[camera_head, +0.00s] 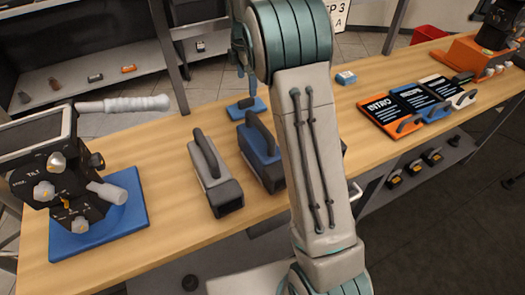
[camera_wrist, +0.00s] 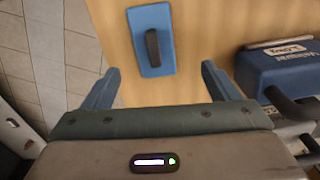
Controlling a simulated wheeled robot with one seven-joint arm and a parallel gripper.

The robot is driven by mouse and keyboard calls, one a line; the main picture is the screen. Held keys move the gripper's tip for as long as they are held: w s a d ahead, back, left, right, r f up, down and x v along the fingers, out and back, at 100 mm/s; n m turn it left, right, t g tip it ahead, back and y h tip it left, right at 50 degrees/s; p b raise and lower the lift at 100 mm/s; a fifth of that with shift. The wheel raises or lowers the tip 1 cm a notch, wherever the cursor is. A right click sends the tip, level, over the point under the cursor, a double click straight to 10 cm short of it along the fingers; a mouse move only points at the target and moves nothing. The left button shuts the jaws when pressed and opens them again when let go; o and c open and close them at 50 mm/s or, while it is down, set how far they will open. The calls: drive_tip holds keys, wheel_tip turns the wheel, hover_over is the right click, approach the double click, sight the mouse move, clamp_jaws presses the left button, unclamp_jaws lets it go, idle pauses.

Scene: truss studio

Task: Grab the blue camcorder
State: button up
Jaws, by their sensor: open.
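The blue camcorder (camera_head: 262,150), with a dark top handle, stands on the wooden bench left of my arm in the head view; my arm may cover part of its right side. In the wrist view a blue body with a pale label (camera_wrist: 275,75), likely the same camcorder, is at the right edge, outside the fingers and cut off by the frame. My gripper (camera_wrist: 160,70) is open and empty. Its two blue fingers are spread, with a flat blue plate with a black handle (camera_wrist: 152,40) beyond them. In the head view my arm hides most of the gripper.
A grey camcorder (camera_head: 213,172) stands close left of the blue one. A tripod head on a blue plate (camera_head: 103,226) is at the left. The small blue plate (camera_head: 256,113) lies behind the camcorder. Clapper-like boards (camera_head: 380,112) lie at the right. Bare bench shows between.

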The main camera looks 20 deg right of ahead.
drive_tip(key=s+d+r+m, duration=0.2)
drive_tip(key=s+m, duration=0.2)
drive_tip(key=s, duration=0.2)
wheel_tip(320, 180, up, 10)
drive_tip(key=m+p, duration=1.2)
drive_tip(key=p, duration=0.2)
hover_over(262, 141)
drive_tip(key=shift+m, duration=0.3)
drive_tip(key=f, duration=0.5)
drive_tip(key=f+b, duration=0.1)
drive_tip(key=f, duration=0.2)
drive_tip(key=shift+s+a+f, duration=0.1)
drive_tip(key=shift+s+a, duration=0.15)
drive_tip(key=shift+s, duration=0.15)
drive_tip(key=shift+w+d+f, duration=0.1)
drive_tip(key=shift+w+f, duration=0.05)
drive_tip(key=shift+f, duration=1.25)
drive_tip(key=shift+w+d+f, duration=0.1)
drive_tip(key=shift+w+f, duration=0.05)
drive_tip(key=shift+f, duration=1.25)
drive_tip(key=shift+r, duration=0.1)
clamp_jaws()
